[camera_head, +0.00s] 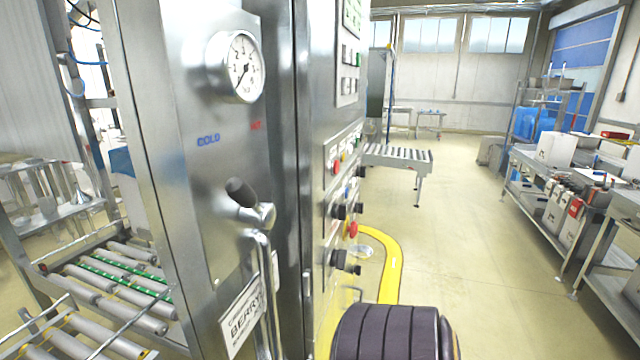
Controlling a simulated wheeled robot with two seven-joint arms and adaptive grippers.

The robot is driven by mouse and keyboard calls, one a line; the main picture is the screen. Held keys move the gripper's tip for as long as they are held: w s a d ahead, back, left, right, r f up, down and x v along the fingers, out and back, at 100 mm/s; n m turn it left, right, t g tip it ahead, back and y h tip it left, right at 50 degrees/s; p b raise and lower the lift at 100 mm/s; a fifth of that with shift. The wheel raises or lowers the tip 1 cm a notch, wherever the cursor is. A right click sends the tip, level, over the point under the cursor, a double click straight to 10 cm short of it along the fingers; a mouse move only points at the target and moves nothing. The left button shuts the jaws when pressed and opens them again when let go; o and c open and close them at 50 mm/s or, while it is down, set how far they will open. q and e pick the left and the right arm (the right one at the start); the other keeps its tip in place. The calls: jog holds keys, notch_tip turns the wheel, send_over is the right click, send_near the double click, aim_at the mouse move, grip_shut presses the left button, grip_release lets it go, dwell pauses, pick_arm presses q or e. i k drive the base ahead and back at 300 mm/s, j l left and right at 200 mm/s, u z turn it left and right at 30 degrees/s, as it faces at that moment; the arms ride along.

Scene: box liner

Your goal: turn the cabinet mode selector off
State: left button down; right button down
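The steel cabinet (210,170) fills the left and middle of the head view. Its control panel (337,180) faces right and is seen at a steep slant. Several black selector knobs stick out of it, including an upper one (338,211) and a lower one (338,259). A red mushroom button (352,230) sits between them, toward the panel's right edge. I cannot read the panel labels, so I cannot tell which knob is the mode selector or how it is set. Neither of my grippers shows.
A dark ribbed part, probably of my arm, rises at the bottom, right of the panel. A lever handle (250,200) sticks out of the cabinet's front below a gauge (241,66). A roller conveyor (398,157) stands behind. Shelves (540,168) line the right; the floor between is clear.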

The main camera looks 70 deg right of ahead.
aim_at(339, 211)
jog(key=z, duration=2.45)
jog(key=l+z, duration=0.15)
jog(key=l, duration=0.3)
